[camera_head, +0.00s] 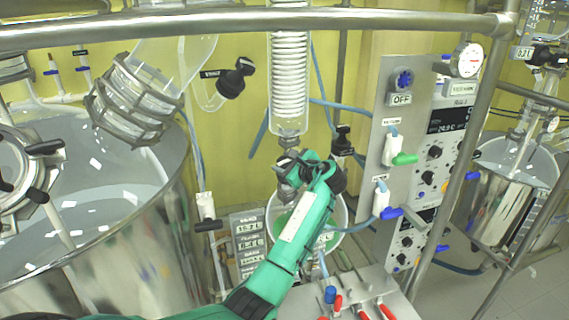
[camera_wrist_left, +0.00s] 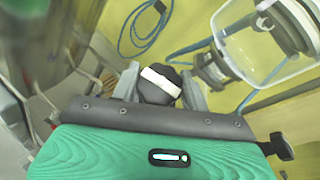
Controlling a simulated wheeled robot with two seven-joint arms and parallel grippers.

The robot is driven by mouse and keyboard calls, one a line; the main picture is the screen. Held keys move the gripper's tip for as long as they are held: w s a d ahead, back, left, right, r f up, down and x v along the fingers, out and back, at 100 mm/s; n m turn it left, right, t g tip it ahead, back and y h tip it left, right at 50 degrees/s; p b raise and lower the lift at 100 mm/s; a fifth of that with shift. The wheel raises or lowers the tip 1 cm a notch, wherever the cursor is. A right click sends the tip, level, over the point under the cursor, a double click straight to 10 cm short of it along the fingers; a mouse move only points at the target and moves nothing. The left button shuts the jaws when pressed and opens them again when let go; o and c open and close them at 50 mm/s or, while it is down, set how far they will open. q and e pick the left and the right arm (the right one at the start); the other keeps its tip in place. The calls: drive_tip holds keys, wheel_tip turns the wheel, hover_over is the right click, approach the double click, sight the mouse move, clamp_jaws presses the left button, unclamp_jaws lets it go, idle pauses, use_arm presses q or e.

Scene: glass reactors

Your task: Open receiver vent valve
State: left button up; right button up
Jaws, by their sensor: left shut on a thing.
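In the left wrist view a round black valve knob (camera_wrist_left: 150,92) with a white band across its face sits between the grey fingers of my left gripper (camera_wrist_left: 160,88). The gripper is shut on it. In the head view my green left arm reaches up from the bottom to the foot of the coiled glass condenser (camera_head: 289,85), and its wrist hides the fingertips. A black knob (camera_head: 341,141) shows just above my wrist; I cannot tell if it is the held one. My right gripper is not in view.
A control panel (camera_head: 398,100) with valves is at right, a large steel vessel (camera_head: 120,245) at left. Another black knob (camera_head: 237,77) hangs upper left. A metal rail (camera_head: 250,20) crosses the top.

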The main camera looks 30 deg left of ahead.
use_arm(q)
drive_tip(key=n+g, duration=0.2)
drive_tip(key=n, duration=0.1)
drive_tip(key=n+g+h, duration=0.1)
drive_tip(key=n+g, duration=0.1)
drive_tip(key=g, duration=0.1)
drive_tip(key=shift+n+h, duration=0.3)
drive_tip(key=shift+n, duration=0.1)
drive_tip(key=n+g+h, duration=0.3)
drive_tip(key=n, duration=0.2)
drive_tip(key=shift+f+g+h, duration=0.1)
drive_tip(key=shift+g+h, duration=0.3)
drive_tip(key=o, duration=1)
